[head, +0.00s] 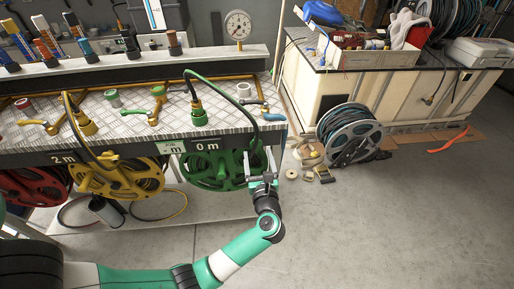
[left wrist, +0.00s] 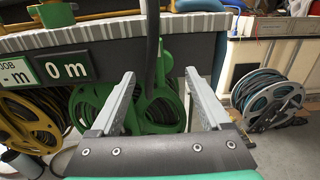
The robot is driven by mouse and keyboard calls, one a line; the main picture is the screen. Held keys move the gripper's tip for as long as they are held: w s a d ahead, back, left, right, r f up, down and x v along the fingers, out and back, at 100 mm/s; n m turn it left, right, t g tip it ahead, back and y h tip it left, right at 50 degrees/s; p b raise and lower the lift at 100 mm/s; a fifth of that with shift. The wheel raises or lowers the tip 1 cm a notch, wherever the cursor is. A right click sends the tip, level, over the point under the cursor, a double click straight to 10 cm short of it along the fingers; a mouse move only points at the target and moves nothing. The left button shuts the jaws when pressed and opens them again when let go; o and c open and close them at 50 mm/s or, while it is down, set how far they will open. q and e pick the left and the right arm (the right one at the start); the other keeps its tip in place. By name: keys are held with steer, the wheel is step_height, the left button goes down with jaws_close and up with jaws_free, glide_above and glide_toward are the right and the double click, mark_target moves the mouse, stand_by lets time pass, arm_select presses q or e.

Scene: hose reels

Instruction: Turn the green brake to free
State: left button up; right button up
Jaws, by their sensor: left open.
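The green hose reel (head: 212,170) hangs under the front edge of the bench, below the "0 m" sign (head: 207,146). It also shows in the left wrist view (left wrist: 92,108). My left gripper (head: 260,160) is at the reel's right side, fingers pointing toward the bench. In the left wrist view its jaws (left wrist: 158,80) are open, with a green looped part (left wrist: 162,95) and a dark hose (left wrist: 152,40) visible between them. I cannot tell whether that green part is the brake, nor its setting. Contact is not clear. My right gripper is not in view.
A yellow reel (head: 118,178) and a red reel (head: 30,187) hang to the left. A green hose (head: 233,77) arches from a brass fitting (head: 199,117) down toward my gripper. A loose reel (head: 349,132) stands on the floor to the right. The floor in front is clear.

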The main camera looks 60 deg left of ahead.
arm_select(q)
steer(key=p+v, duration=0.1)
steer(key=v, duration=0.7)
steer(key=shift+a+r+p, duration=0.1)
steer(key=shift+p, duration=0.2)
